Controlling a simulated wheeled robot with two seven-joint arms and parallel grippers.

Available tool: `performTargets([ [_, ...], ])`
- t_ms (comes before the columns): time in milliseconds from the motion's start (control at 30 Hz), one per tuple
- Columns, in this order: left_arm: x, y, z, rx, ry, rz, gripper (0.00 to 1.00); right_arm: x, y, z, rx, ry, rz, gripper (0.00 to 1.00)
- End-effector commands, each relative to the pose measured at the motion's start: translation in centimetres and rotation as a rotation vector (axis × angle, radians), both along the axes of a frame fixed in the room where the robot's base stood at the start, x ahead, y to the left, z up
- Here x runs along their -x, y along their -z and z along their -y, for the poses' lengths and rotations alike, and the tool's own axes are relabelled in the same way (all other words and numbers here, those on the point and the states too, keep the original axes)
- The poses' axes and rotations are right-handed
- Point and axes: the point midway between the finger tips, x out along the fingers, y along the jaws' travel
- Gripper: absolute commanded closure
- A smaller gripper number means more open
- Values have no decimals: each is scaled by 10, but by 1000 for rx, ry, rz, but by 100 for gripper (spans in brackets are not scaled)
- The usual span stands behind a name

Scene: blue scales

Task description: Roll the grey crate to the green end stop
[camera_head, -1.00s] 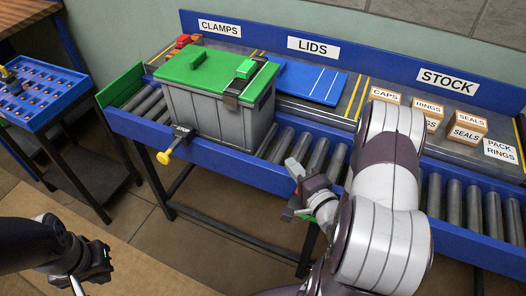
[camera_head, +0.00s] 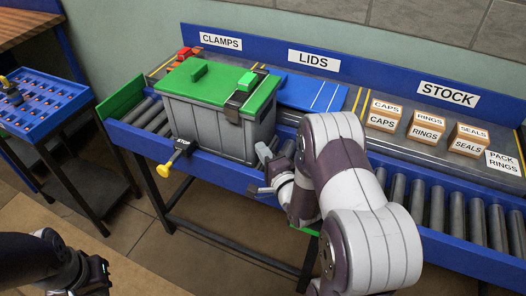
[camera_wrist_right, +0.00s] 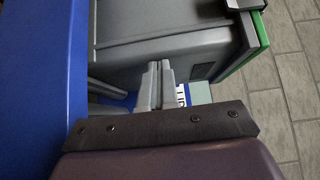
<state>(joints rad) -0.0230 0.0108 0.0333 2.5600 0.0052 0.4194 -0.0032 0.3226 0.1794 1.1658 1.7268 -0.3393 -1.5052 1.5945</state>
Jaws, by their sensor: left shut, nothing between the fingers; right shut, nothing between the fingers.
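The grey crate (camera_head: 205,125) sits upright on the conveyor rollers, its green lid (camera_head: 215,85) on top and a dark latch (camera_head: 240,98) over its right part. The green end stop (camera_head: 122,100) stands at the conveyor's left end, with bare rollers between it and the crate. My right gripper (camera_head: 264,153) is shut and empty at the crate's right end. In the right wrist view its fingers (camera_wrist_right: 160,83) are close to the grey crate wall (camera_wrist_right: 165,45); I cannot tell if they touch. My left gripper (camera_head: 98,275) is shut and empty at lower left, away from the conveyor.
A stop lever with a yellow knob (camera_head: 162,170) sits on the front rail beside the crate. Behind the rollers are red clamps (camera_head: 187,53), blue lids (camera_head: 312,92) and several labelled boxes (camera_head: 426,128). A blue tray table (camera_head: 42,100) stands at left.

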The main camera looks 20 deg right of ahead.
Motion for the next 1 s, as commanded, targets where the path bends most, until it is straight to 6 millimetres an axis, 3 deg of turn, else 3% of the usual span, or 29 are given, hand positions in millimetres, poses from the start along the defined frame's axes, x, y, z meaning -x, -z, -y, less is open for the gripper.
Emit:
performTargets([
  [300,0,0,0,0,0,0,100,-1,0,-1,0,0,0,100],
  [633,0,9,0,0,0,0,100,-39,1,-41,2,-4,1,100],
  [1000,0,9,0,0,0,0,100,-44,0,-46,0,0,0,100],
])
